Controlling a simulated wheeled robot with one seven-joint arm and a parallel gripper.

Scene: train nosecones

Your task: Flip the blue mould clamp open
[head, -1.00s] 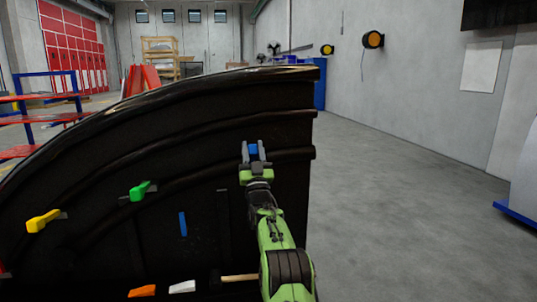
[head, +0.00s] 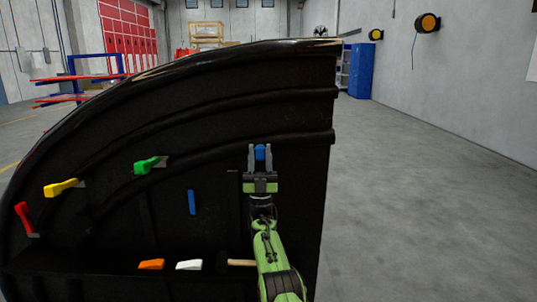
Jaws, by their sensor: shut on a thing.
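The large black mould (head: 290,115) with a curved top fills the middle and left of the head view. My gripper (head: 261,156) is at the mould's right part, its fingers pointing up. A blue piece, apparently the handle of the blue mould clamp (head: 260,152), shows between the two fingers, and the gripper is shut on it. The clamp's base is hidden. A second blue piece (head: 192,202), a narrow upright bar, is on the mould to the left, apart from my gripper.
Green (head: 150,164), yellow (head: 62,187) and red (head: 24,218) clamps sit along the mould's left side. An orange piece (head: 151,264), a white piece (head: 189,265) and a wooden handle (head: 241,262) lie along the bottom. The floor (head: 430,200) to the right is clear.

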